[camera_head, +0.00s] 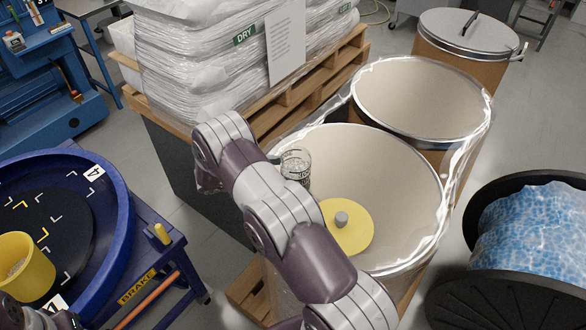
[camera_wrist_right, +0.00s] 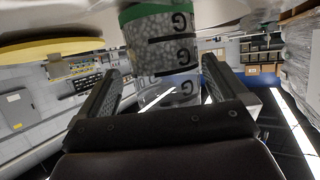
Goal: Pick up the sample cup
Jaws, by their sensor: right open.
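The sample cup (camera_head: 296,165) is clear, with dark markings, and shows at the left rim of the near drum (camera_head: 400,190). In the right wrist view the cup (camera_wrist_right: 165,50) has a green end, pale pellets and black letters. My right gripper (camera_wrist_right: 160,75) is open, with one finger on each side of the cup. I cannot tell whether the fingers touch it.
A yellow disc (camera_head: 348,240) with a grey knob is inside the near drum. A second open drum (camera_head: 420,95) stands behind it. Wrapped sacks (camera_head: 200,50) are on a pallet at the back. A blue tub (camera_head: 122,225) with a yellow cup (camera_head: 28,268) is at left.

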